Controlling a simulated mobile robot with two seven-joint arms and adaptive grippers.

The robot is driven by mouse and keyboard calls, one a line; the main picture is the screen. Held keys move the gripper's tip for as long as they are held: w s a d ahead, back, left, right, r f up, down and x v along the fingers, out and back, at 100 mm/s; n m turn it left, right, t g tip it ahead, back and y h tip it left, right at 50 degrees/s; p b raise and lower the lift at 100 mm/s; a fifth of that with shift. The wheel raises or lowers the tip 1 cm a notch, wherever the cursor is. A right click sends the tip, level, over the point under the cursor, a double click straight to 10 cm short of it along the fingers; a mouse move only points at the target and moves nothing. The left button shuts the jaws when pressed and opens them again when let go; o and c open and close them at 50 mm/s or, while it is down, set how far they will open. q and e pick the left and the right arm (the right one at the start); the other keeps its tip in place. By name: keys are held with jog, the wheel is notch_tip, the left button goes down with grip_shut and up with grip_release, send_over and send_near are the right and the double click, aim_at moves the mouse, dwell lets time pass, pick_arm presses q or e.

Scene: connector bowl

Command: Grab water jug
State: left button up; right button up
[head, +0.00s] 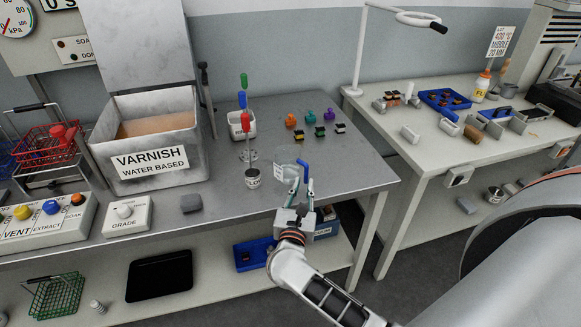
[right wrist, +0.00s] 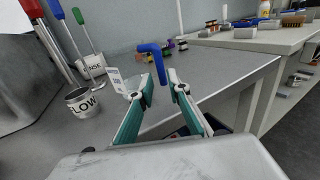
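The water jug (head: 286,163) is a clear see-through vessel with a blue handle, near the right end of the steel table. Its blue handle (head: 305,170) faces right and also shows in the right wrist view (right wrist: 153,49), with the jug's white label (right wrist: 115,80) to its left. My right gripper (head: 302,188) is at the handle, its fingers pointing away toward the back. In the right wrist view the fingers (right wrist: 160,91) are apart, with the lower end of the handle between their tips; contact cannot be told. My left gripper is not in view.
A FLOW cup (head: 252,177) with red and green rods near it stands left of the jug. A white container (head: 241,125) and several small coloured connectors (head: 320,130) lie behind. A varnish tank (head: 150,165) stands further left. The table's right edge is close to the jug.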

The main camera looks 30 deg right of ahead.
aim_at(306, 179)
jog(key=x, duration=0.4)
jog(key=shift+d+p, duration=0.15)
jog(key=shift+p, duration=0.15)
jog(key=shift+c, duration=0.2)
grip_shut()
jog(key=shift+r, duration=0.1)
